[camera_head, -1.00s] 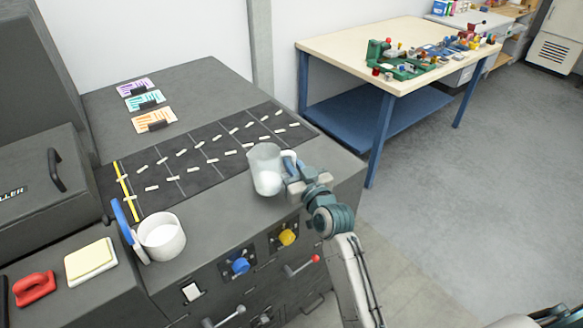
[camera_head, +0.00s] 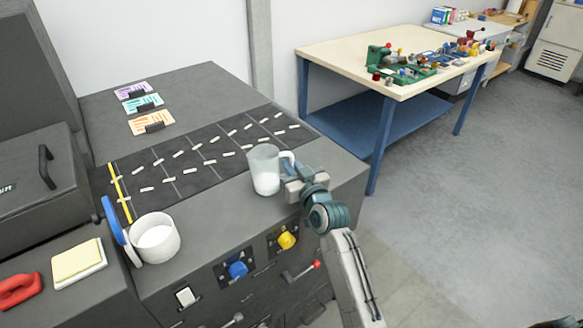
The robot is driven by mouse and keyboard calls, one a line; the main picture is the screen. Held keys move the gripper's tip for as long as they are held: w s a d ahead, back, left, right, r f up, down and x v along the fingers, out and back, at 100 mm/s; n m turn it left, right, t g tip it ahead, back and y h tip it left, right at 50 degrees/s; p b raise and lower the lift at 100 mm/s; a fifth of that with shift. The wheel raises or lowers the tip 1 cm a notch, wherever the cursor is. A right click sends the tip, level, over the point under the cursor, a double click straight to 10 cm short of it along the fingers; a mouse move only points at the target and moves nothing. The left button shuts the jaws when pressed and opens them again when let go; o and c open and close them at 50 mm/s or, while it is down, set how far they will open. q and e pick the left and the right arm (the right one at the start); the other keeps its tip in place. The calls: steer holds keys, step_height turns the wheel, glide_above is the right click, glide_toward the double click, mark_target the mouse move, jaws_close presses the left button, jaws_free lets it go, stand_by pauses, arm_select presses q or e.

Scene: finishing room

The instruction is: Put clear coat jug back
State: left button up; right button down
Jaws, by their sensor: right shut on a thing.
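The clear coat jug (camera_head: 263,170) is a translucent jug with white liquid in its lower part and a handle on its right side. It is upright at the right front part of the dark machine top, by the near edge of the black marked mat. My right gripper (camera_head: 289,170) is shut on the jug's handle, with the arm coming up from the lower right. I cannot tell whether the jug's base touches the surface. My left gripper is not in view.
The mat (camera_head: 205,172) carries several small pale strips. Cards (camera_head: 152,123) lie behind it. A yellow pad (camera_head: 77,261) and red tool (camera_head: 18,290) lie left. A workbench (camera_head: 330,46) stands behind right.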

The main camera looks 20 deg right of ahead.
steer(key=shift+f, duration=0.2)
steer(key=c, duration=1.5)
jaws_free()
steer(key=shift+r, duration=0.15)
steer(key=shift+s+d+b, duration=0.3)
steer(key=shift+s+b, duration=0.15)
steer(key=shift+s, duration=1.55)
steer(key=shift+s+d+b, duration=0.3)
steer(key=shift+s+b, duration=0.15)
steer(key=shift+s, duration=1.5)
steer(key=shift+s+d+b, duration=0.3)
steer(key=shift+s+b, duration=0.15)
steer(key=shift+s, duration=1.55)
